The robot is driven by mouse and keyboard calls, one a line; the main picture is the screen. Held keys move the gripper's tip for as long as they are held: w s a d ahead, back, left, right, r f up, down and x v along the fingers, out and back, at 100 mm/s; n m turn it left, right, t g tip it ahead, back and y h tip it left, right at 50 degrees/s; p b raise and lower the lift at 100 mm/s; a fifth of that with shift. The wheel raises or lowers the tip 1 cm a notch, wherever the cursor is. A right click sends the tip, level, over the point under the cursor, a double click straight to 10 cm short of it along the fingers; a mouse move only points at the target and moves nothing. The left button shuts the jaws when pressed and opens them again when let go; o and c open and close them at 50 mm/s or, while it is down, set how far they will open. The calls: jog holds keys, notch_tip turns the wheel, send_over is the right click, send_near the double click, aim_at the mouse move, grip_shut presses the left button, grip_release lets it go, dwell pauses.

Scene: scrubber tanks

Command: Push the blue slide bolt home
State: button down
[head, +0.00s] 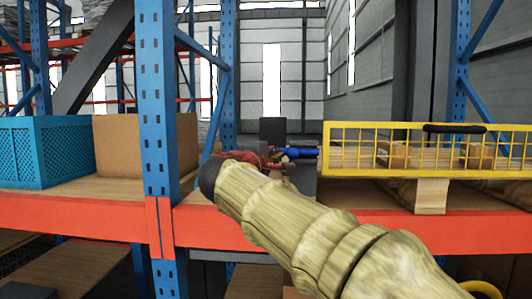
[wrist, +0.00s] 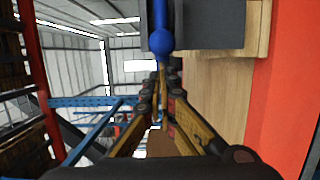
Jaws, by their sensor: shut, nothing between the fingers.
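The blue slide bolt (head: 302,152) lies level at a dark grey mount (head: 303,182) on the rack shelf, just right of my gripper (head: 286,158) in the head view. In the wrist view the bolt is a blue rod with a round blue knob (wrist: 161,42) at the top centre, beside a grey block (wrist: 215,22). My gripper (wrist: 160,70) is shut and empty. Its fingertips are just below the knob in that picture; I cannot tell whether they touch it. My arm hides part of the mount in the head view.
A yellow wire basket (head: 430,150) stands on a wooden block right of the bolt. A cardboard box (head: 145,145) and a blue crate (head: 40,152) are at left. A blue rack upright (head: 158,100) and orange beam (head: 110,212) are close to my arm.

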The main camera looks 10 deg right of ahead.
aim_at(295, 152)
jog(key=shift+s+r, duration=0.1)
jog(key=shift+s, duration=0.05)
jog(key=d+b, duration=0.1)
jog(key=s+d+b, duration=0.1)
jog(key=d, duration=0.1)
jog(key=d+b, duration=0.1)
jog(key=d, duration=0.1)
jog(key=shift+s, duration=0.25)
jog(key=shift+s+d, duration=0.1)
jog(key=shift+d, duration=0.05)
